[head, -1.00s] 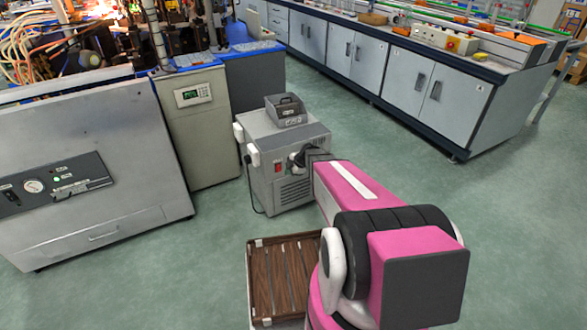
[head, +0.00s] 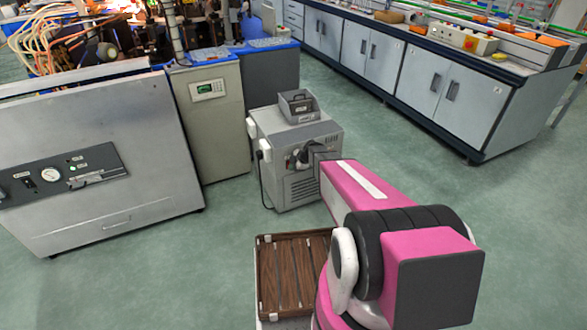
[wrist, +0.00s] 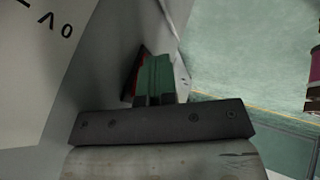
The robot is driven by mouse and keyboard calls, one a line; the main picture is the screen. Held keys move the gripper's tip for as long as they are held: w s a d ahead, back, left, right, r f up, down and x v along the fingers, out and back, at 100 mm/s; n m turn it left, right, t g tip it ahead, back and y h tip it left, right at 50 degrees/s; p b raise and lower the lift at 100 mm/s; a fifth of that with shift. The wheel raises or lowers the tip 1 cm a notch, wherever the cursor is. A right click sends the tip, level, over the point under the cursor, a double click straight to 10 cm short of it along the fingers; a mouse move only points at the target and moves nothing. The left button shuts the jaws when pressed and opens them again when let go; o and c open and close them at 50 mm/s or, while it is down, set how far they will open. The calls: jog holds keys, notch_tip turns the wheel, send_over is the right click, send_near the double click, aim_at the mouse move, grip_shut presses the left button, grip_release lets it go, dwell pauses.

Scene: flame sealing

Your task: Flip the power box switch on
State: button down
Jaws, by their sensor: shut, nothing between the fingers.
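The power box (head: 287,190) is a grey cabinet on the floor in the middle of the head view. My gripper (head: 302,158) is at its front face and covers the switch in that view. In the wrist view, the red switch (wrist: 136,74) shows partly beside my gripper's green fingertips (wrist: 157,74), which hide the rest of it. The fingers are shut with nothing between them. They are very close to the switch; I cannot tell whether they touch it or which way it is set.
A small dark grey tray-like unit (head: 299,107) sits on top of the power box. A large grey machine (head: 100,130) stands at left, and a cabinet bench (head: 400,75) runs along the back right. A wooden slatted tray (head: 290,275) is low in front. Green floor is open at right.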

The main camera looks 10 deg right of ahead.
jog(key=shift+r, duration=0.1)
jog(key=shift+r, duration=0.75)
